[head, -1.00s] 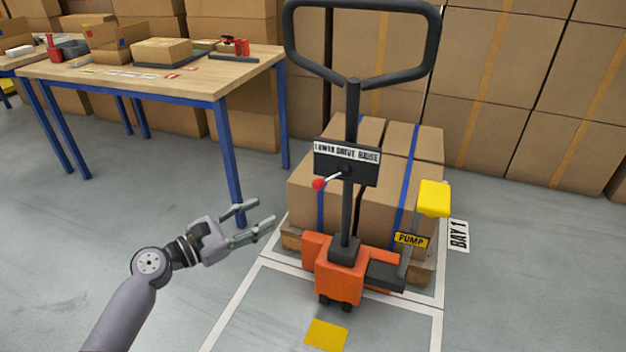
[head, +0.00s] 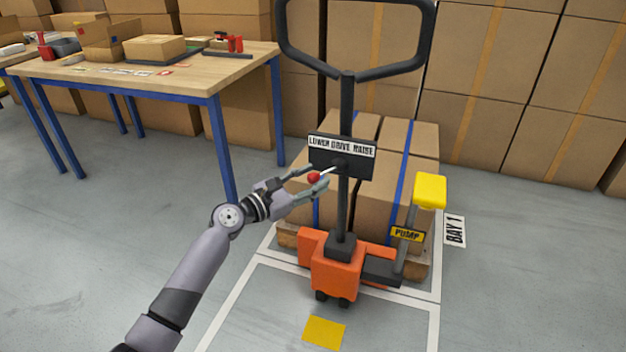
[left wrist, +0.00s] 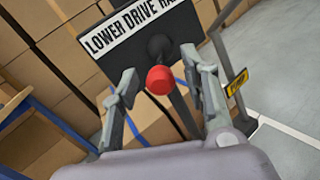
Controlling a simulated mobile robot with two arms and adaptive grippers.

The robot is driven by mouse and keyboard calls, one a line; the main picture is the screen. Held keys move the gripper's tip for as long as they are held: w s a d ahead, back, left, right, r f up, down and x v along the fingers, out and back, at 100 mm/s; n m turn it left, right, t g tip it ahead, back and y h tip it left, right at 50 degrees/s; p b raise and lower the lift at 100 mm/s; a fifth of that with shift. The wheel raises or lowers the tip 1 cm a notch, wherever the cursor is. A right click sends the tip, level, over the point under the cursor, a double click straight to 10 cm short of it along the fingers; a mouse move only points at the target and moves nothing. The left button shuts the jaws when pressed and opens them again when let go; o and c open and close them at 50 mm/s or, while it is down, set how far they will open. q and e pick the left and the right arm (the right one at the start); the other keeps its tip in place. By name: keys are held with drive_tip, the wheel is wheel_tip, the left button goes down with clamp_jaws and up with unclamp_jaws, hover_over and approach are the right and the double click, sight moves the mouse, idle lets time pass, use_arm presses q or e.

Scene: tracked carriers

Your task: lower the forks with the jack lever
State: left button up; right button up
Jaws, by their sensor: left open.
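The orange pallet jack (head: 337,272) stands in front of a loaded pallet. The rod points left and slightly down, on the LOWER side of the plate. My left gripper (head: 318,179) is open at the knob, one finger above and one below it in the head view. In the left wrist view the red knob (left wrist: 160,80) lies between the two spread fingers, with a gap on each side. My right gripper is not in view.
A yellow pump pedal (head: 430,191) is on the jack's right. Strapped cartons (head: 405,185) sit on the pallet behind the mast. A wooden table (head: 150,75) with blue legs stands at the left. The floor in front is clear, with a yellow mark (head: 324,332).

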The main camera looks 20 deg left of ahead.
use_arm(q)
drive_tip(key=shift+w+d, duration=0.2)
drive_tip(key=shift+w, duration=0.1)
drive_tip(key=shift+c, duration=0.2)
clamp_jaws()
idle(0.6)
